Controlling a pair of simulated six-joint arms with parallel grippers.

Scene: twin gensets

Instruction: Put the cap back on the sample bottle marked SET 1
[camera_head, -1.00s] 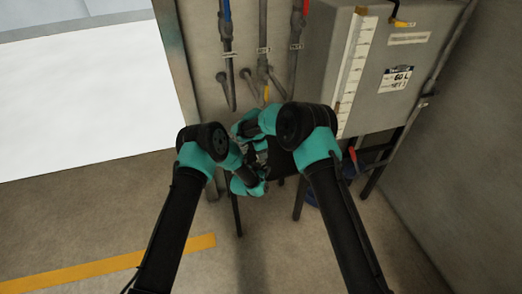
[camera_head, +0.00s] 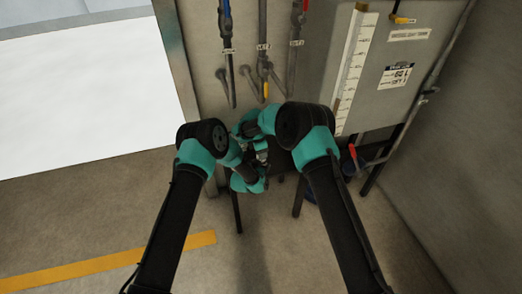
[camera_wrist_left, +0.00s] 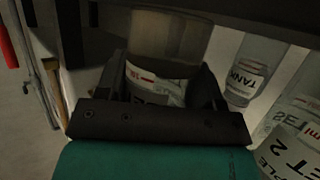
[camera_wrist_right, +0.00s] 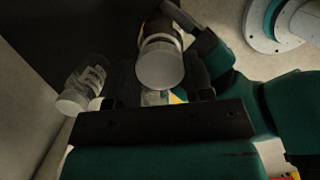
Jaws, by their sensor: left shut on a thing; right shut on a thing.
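In the left wrist view my left gripper (camera_wrist_left: 163,92) is shut on a sample bottle (camera_wrist_left: 168,38), clear-brownish with a white label printed in red and black; the jaws partly hide the print. In the right wrist view a pale, round-ended piece that looks like the cap (camera_wrist_right: 160,70) lies between the fingers of my right gripper (camera_wrist_right: 162,88), which is shut on it. The cap appears in line with the held bottle and close to it or touching; I cannot tell whether it is seated. In the head view both grippers meet near the middle, largely hidden by my arms.
A bottle marked TANK (camera_wrist_left: 243,82) and one marked SET 2 (camera_wrist_left: 292,155) stand beside the left gripper. A capped bottle (camera_wrist_right: 82,88) shows left in the right wrist view. Pipes with valves (camera_head: 263,60) and a grey tank (camera_head: 375,75) are behind the arms.

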